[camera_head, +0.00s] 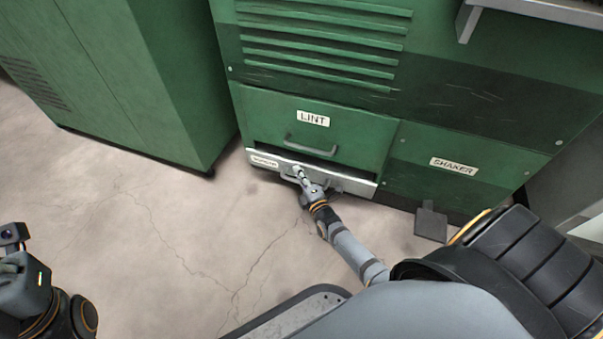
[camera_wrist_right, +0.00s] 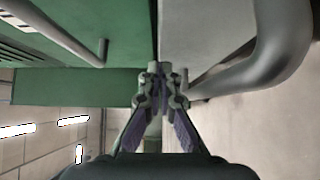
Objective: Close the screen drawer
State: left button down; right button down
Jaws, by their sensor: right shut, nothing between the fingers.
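The screen drawer (camera_head: 358,187) is the low pale grey front at the foot of the green machine, under the LINT panel. A dark gap shows along its top, so it stands a little out. Its label at the left end is too small to read surely. My right gripper (camera_head: 300,172) is shut and empty, at the drawer's front beside its handle (camera_head: 320,183). In the right wrist view the shut fingertips (camera_wrist_right: 160,72) are close to the grey drawer front (camera_wrist_right: 195,35); contact is unclear. My left gripper (camera_head: 14,268) is partly cut off at the left edge, its fingers hidden.
The LINT panel (camera_head: 265,110) with its own handle (camera_head: 311,147) is just above. The SHAKER panel (camera_head: 430,150) is to the right, with a dark pedal (camera_head: 431,222) below. A green cabinet (camera_head: 165,80) stands left. The cracked floor (camera_head: 180,240) in front is clear.

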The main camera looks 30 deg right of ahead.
aim_at(302, 166)
jog(key=shift+w+d, duration=0.15)
jog(key=shift+w+d, duration=0.85)
jog(key=shift+d, duration=0.2)
jog(key=shift+r, duration=0.1)
